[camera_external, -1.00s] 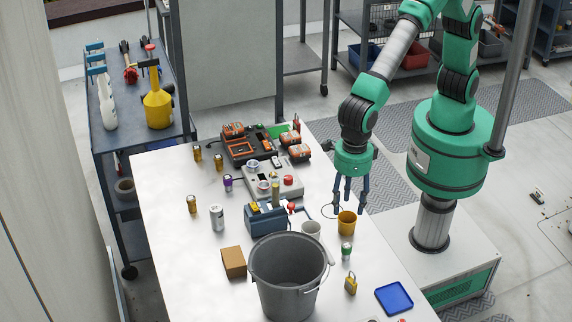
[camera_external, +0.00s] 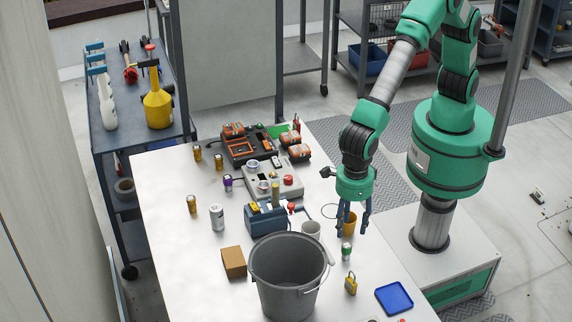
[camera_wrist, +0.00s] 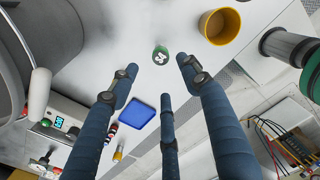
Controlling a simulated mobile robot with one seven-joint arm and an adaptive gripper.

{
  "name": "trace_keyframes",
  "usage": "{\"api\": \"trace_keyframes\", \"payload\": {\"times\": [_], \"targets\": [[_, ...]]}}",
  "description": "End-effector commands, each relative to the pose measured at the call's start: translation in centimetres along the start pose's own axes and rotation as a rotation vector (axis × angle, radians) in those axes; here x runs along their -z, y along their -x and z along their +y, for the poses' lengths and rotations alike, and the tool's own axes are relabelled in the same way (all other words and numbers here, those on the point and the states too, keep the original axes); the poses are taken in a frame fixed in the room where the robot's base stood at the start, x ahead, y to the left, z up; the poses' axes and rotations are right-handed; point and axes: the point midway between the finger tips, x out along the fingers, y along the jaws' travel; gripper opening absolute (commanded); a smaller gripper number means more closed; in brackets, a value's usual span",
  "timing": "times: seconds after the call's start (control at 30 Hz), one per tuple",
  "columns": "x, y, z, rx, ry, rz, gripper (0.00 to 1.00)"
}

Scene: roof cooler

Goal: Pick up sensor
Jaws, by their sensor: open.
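No item is clearly marked as the sensor, so I cannot tell which one it is. A small white can with a green top (camera_external: 347,252) stands upright on the table. A green-topped round item, probably this can, shows in the wrist view (camera_wrist: 160,55), beyond and between the fingertips. My gripper (camera_external: 354,228) is open and empty, with its fingers pointing down above the table. It appears above and behind the can, apart from it. Its blue fingers partly cover a yellow cup (camera_external: 350,222). The spread fingers also show in the wrist view (camera_wrist: 158,85).
A grey bucket (camera_external: 288,285) and a white cup (camera_external: 312,229) stand left of the can. A brass padlock (camera_external: 351,284) and a blue tray (camera_external: 394,298) lie nearer the camera. A blue box (camera_external: 266,218) and a grey device (camera_external: 273,180) stand farther left.

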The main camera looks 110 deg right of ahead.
Motion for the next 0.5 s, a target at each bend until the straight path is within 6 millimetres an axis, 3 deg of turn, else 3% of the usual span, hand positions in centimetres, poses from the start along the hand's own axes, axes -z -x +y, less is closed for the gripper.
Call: {"api": "trace_keyframes", "payload": {"times": [0.2, 0.5], "targets": [[0.0, -3.7, -0.1, 0.002, 0.000, 0.002, 0.47], [0.0, -5.7, 0.0, 0.000, 0.000, 0.000, 0.47]]}}
